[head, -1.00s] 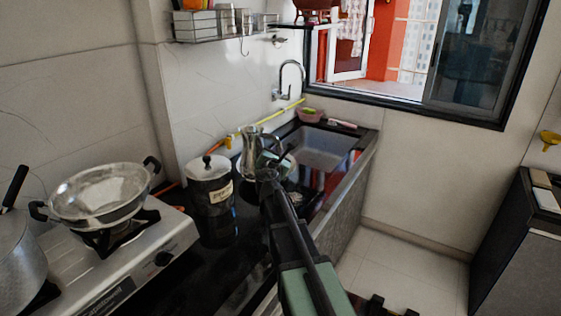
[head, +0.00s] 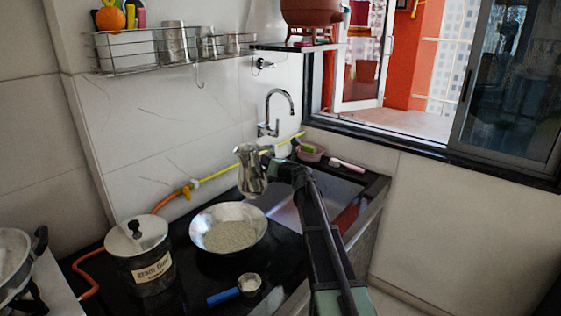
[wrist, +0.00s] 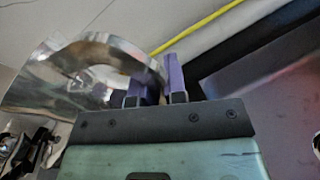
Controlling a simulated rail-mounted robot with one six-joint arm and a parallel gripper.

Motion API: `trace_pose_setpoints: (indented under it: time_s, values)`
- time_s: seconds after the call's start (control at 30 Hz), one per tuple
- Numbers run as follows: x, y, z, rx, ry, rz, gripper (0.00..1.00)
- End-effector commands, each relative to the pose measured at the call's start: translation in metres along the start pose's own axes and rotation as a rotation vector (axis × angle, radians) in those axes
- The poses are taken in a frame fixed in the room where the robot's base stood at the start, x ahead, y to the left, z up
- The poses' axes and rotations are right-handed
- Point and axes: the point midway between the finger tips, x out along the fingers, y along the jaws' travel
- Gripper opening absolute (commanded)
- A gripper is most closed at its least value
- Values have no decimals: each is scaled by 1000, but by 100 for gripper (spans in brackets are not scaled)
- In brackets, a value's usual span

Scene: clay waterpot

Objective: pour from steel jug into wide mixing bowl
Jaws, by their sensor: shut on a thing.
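The steel jug (head: 250,175) is shiny and looks nearly upright in the head view. My gripper (head: 270,157) is at its upper right side, shut on it. The wide mixing bowl (head: 198,222) stands on the black counter, below and left of the jug, with pale grainy contents. The inside of the jug is hidden.
A lidded grain tin (head: 140,262) stands left of the bowl. A blue-handled scoop (head: 225,296) lies in front of it. The tap (head: 270,115) and sink (head: 315,200) are behind and right. A yellow and orange hose (head: 210,178) runs along the wall.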

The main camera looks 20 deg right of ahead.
Motion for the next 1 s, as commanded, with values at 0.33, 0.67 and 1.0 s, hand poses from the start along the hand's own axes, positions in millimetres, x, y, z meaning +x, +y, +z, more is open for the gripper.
trace_pose_setpoints:
  time_s: [0.33, 0.67, 1.0]
  values:
    - [0, 6, -6, -78, 25, 25, 0]
    - [1, 4, -25, -491, 93, -12, 0]
    - [2, 1, -46, -952, 168, -55, 0]
